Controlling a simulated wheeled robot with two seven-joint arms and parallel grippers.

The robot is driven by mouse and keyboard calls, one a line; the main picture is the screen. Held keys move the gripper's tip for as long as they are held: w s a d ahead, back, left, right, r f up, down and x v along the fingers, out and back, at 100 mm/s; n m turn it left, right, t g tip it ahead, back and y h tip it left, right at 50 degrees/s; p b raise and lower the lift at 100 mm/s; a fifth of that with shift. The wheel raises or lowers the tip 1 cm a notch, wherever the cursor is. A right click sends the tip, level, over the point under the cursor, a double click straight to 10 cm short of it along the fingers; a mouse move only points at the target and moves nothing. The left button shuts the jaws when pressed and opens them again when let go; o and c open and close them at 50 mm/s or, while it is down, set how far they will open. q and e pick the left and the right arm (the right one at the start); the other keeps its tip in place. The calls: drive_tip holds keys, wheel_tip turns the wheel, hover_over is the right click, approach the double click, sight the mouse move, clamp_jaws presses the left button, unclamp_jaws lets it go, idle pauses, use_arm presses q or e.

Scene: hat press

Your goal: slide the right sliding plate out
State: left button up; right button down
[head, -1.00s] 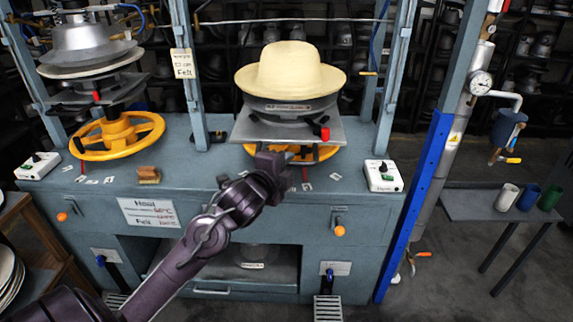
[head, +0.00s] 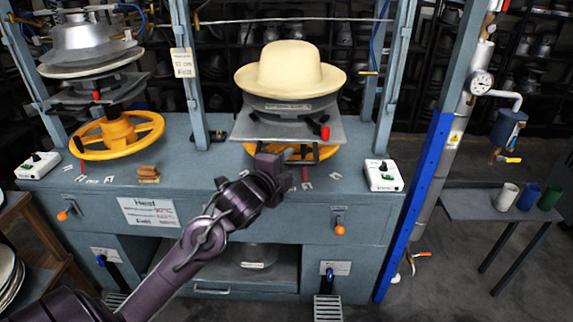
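The right sliding plate (head: 247,130) is a flat grey metal sheet under the right press mould (head: 290,108). A small red knob (head: 325,133) stands at its front right. A cream felt hat (head: 288,70) with a round crown and wide brim sits on the mould. My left gripper (head: 274,164) is just in front of and below the plate's front edge, left of the red knob. Its fingertips overlap the yellow wheel in the picture, and whether they touch anything is unclear. I cannot tell if it is open or shut. My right gripper is out of view.
A yellow handwheel (head: 327,152) shows under the plate. A white control box (head: 383,175) stands to the right on the blue-grey bench (head: 360,210). Blue-grey uprights (head: 395,80) flank the right press. A second press with a yellow wheel (head: 118,135) stands left.

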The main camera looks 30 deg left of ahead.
use_arm(q)
drive_tip(key=b+v, duration=0.1)
drive_tip(key=v, duration=0.6)
drive_tip(key=shift+s, duration=0.25)
drive_tip(key=shift+d, duration=0.1)
